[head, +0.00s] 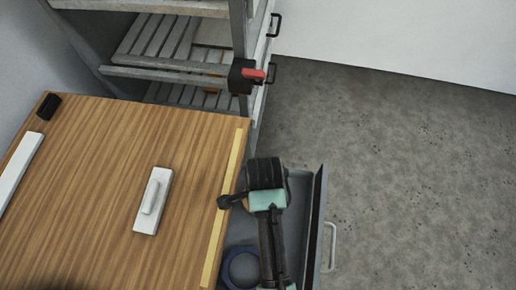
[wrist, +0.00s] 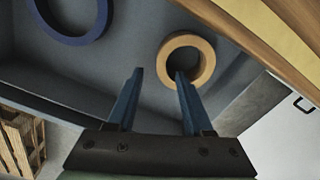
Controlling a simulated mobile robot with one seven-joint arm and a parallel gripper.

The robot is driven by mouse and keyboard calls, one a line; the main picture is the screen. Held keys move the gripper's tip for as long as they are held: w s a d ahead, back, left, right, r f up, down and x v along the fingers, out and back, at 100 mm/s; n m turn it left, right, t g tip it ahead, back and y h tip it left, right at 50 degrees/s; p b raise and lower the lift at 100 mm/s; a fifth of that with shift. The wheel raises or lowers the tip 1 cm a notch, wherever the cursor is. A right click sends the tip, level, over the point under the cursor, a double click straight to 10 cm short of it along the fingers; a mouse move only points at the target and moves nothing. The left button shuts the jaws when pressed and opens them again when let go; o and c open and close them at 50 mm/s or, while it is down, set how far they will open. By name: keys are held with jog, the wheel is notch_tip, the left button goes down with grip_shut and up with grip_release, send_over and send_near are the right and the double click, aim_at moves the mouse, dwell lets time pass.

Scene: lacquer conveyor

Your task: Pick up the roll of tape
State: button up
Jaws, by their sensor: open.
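Two ring-shaped rolls lie in the open grey drawer (head: 315,235). The tan roll (wrist: 207,57) is near the drawer wall in the wrist view; in the head view it cannot be made out, with my arm over that part. The blue roll (wrist: 70,39) is at upper left in the wrist view and also shows in the head view (head: 229,265), partly behind my arm. My gripper (wrist: 158,73) is open and empty. Its right fingertip overlaps the tan roll's hole in the picture, and its left fingertip is outside the ring. I cannot tell contact or height.
The wooden bench top (head: 110,190) left of the drawer holds a white block-like tool (head: 153,201) and a small black object (head: 48,107). A yellow strip (head: 222,210) runs along its edge. Slatted shelves (head: 165,45) stand behind. The floor (head: 410,170) at right is clear.

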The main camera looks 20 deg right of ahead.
jog(key=shift+w+a+f+b, duration=0.15)
jog(key=shift+f+b, duration=0.05)
jog(key=shift+f, duration=1.35)
jog(key=shift+w+a+f+b, duration=0.1)
jog(key=shift+f+b, duration=0.05)
jog(key=shift+f, duration=1.4)
jog(key=shift+c, duration=0.3)
grip_shut()
